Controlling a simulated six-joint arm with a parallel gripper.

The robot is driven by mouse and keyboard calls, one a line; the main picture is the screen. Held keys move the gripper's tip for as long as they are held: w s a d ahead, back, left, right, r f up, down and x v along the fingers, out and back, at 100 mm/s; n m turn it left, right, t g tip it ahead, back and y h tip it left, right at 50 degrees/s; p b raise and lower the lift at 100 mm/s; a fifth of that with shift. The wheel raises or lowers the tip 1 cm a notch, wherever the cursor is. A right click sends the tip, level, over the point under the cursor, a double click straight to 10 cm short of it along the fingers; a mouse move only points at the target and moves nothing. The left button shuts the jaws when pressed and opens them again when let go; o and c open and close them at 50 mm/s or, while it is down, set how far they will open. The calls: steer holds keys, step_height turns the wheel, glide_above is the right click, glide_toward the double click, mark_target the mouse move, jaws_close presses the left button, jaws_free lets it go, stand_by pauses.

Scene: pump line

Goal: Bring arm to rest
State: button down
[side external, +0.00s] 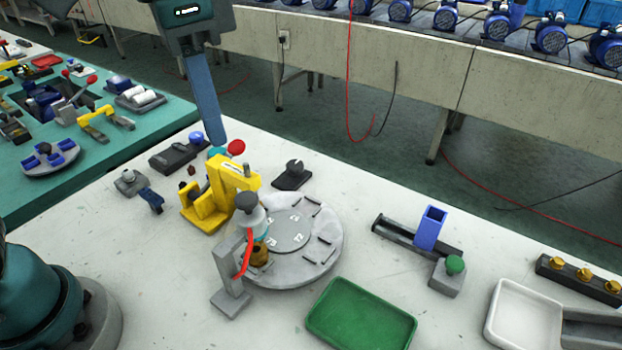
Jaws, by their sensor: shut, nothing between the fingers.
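My gripper (215,133) reaches down from the top of the side external view, with its long blue-grey fingers shut together and nothing seen between them. In the picture the fingertips are just above the red ball (236,147) and the yellow fixture (222,188). I cannot tell how high the tips are above the bench or whether they touch anything. The upper part of the arm is cut off by the frame's top edge.
A round grey turntable (325,252) with numbered places stands mid-bench (380,192), with a grey post (229,270) at its front left. A green tray (360,316), a blue square tube (429,228) and a white tray (523,314) are to the right. A teal table (130,148) holds many parts.

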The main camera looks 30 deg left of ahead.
steer(key=s+a+n+t, duration=0.3)
steer(key=s+a, duration=0.2)
steer(key=a, duration=0.1)
step_height(320, 180, down, 8)
steer(key=s+a+n+t, duration=0.1)
steer(key=s+n, duration=0.1)
steer(key=shift+s+a+r+t, duration=0.2)
steer(key=shift+s+a+t, duration=0.2)
